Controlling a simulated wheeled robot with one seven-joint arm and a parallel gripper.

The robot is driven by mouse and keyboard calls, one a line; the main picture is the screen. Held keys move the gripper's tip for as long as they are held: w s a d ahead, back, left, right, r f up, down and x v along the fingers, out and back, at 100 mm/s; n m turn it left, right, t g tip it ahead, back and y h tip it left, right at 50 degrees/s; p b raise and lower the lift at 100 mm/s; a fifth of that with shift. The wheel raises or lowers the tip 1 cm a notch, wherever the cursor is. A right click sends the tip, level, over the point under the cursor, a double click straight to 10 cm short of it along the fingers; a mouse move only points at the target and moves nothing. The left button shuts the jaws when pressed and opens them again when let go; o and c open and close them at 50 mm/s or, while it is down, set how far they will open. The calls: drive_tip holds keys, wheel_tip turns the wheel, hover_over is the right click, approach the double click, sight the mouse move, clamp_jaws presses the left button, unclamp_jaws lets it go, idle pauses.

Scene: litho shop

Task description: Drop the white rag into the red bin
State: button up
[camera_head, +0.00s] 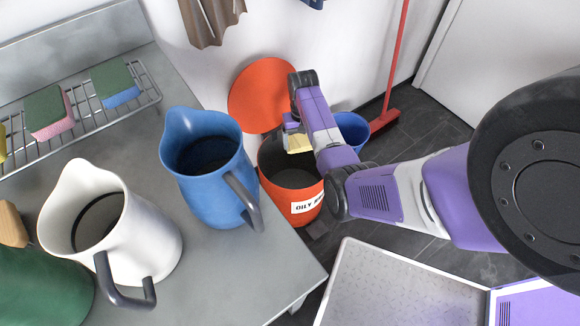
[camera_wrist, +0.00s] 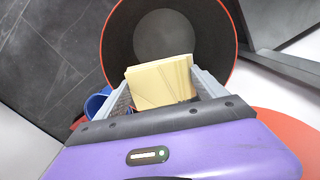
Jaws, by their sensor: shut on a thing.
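My gripper (camera_head: 292,122) is shut on a pale yellow, folded-looking piece (camera_head: 299,144), cream rather than plain white. In the wrist view the piece (camera_wrist: 160,82) sits between the two grey fingers. The red bin (camera_head: 279,196) stands on the floor beside the table, with a label starting "OILY" on its front. Its round red lid (camera_head: 258,90) is tilted up behind it. The held piece is above the bin's mouth in the head view. In the wrist view the dark, open bin (camera_wrist: 120,45) lies beyond the piece, and its floor looks bare where visible.
A grey table (camera_head: 235,265) at left bears a blue jug (camera_head: 215,180), a white jug (camera_head: 140,235), a green vessel (camera_head: 45,290) and a wire rack (camera_head: 85,113) with sponges. A blue bucket (camera_head: 352,128) and a red broom (camera_head: 397,55) are behind the bin, by the wall.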

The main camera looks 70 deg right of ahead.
drive_tip(key=shift+f+b, duration=2.65)
drive_tip(key=shift+f, duration=0.15)
drive_tip(key=shift+r, duration=0.1)
drive_tip(key=o, duration=1.4)
drive_tip(key=shift+r, duration=0.1)
wheel_tip(320, 180, up, 8)
drive_tip(key=p, duration=0.2)
drive_tip(key=shift+f+p, duration=0.2)
drive_tip(key=shift+p, duration=0.1)
drive_tip(key=shift+s, duration=0.15)
